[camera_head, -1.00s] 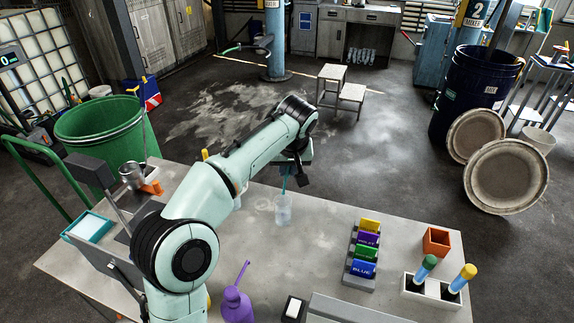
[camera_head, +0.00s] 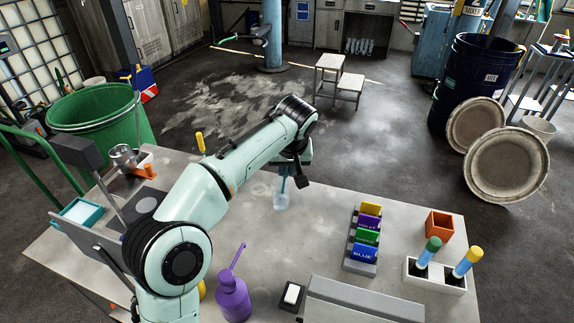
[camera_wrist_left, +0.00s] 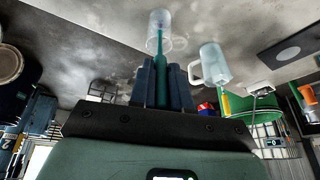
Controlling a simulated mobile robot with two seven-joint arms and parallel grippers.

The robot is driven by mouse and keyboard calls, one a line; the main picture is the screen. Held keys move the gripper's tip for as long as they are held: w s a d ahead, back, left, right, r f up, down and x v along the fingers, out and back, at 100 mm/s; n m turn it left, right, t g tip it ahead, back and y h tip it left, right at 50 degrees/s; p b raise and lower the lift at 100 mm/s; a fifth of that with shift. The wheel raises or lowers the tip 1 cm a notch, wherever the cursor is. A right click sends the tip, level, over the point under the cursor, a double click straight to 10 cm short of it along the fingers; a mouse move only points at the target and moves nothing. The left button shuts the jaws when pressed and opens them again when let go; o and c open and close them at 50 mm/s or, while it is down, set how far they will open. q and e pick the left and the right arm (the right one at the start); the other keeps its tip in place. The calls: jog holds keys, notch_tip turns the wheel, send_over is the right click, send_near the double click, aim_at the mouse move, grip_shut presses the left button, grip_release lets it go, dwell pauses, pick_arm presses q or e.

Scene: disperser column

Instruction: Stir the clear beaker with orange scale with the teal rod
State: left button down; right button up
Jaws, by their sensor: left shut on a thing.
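My left gripper (camera_head: 291,172) is above the far part of the table, shut on the teal rod (camera_head: 285,184). The rod hangs down into a clear beaker (camera_head: 281,201) standing on the table. In the left wrist view, the gripper (camera_wrist_left: 162,68) holds the teal rod (camera_wrist_left: 160,42) between its fingers, and the rod's far end shows inside the clear beaker (camera_wrist_left: 163,18). No orange scale can be made out on this beaker. My right gripper is not in view.
A clear jug with a handle (camera_wrist_left: 213,66) stands beside the beaker in the left wrist view. A purple bottle (camera_head: 233,298) stands near the front.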

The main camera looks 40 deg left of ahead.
aim_at(284, 181)
pick_arm(q)
jog(key=shift+b+x, duration=1.1)
jog(key=shift+x, duration=3.15)
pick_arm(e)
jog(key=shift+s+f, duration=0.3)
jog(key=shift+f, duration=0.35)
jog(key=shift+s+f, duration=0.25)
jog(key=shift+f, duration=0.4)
pick_arm(q)
jog(key=shift+d, duration=0.1)
